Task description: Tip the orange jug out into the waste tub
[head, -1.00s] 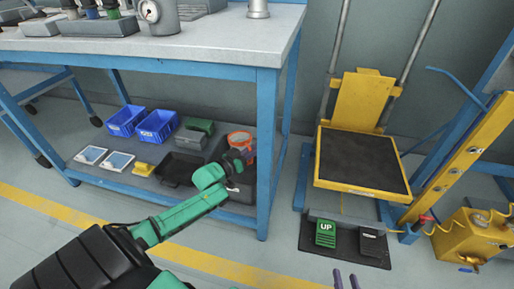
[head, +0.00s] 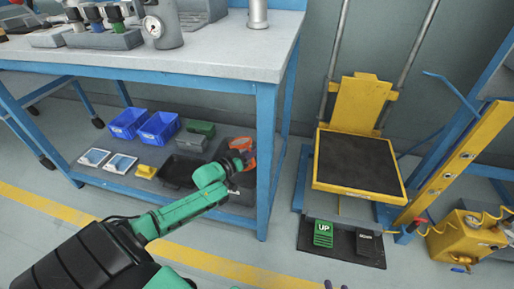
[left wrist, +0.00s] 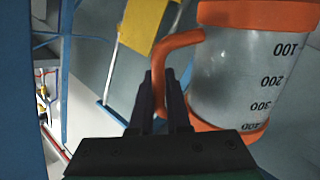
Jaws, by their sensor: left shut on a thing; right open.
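The orange jug (head: 249,159) is at the right end of the bench's lower shelf, partly hidden by my left arm. In the left wrist view it is a clear measuring jug (left wrist: 235,75) with orange ends and handle; its figures appear upside down. My left gripper (left wrist: 168,78) is shut on the orange handle; in the head view it (head: 240,162) is partly hidden. I cannot tell whether the jug touches the shelf. A black open tub (head: 178,171) lies left of it; I cannot tell if it is the waste tub.
Blue bins (head: 158,128), a grey box (head: 191,142), a green box (head: 201,128) and a yellow item (head: 147,170) share the shelf. The blue bench leg (head: 265,165) stands close right of the jug. A yellow lift platform (head: 318,184) stands further right.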

